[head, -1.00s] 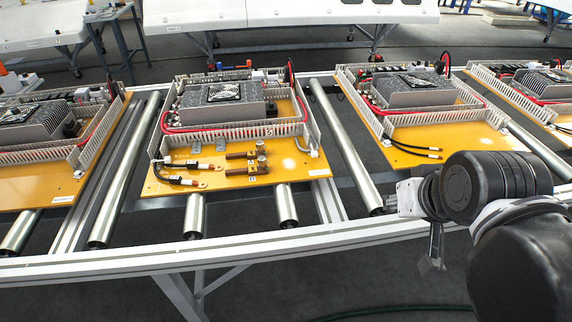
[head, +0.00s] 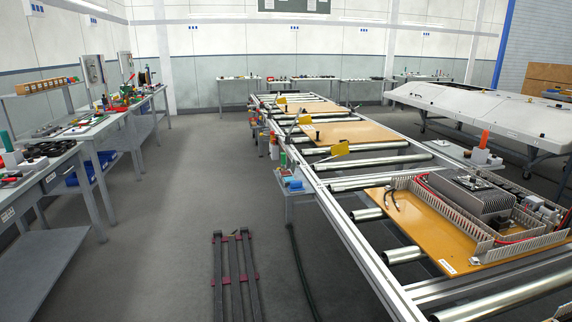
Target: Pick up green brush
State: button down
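I cannot make out a green brush for certain. An upright green object (head: 6,140) stands on the near left workbench at the picture's left edge; it is too small to tell what it is. Small green items (head: 117,109) lie among tools on the bench behind it. My gripper is not in view now.
The roller conveyor (head: 352,238) runs along the right, carrying an orange board with a wiring duct (head: 432,232). Workbenches (head: 40,178) line the left. Dark rails with red brackets (head: 235,278) lie on the floor. The grey aisle (head: 190,200) between is largely clear.

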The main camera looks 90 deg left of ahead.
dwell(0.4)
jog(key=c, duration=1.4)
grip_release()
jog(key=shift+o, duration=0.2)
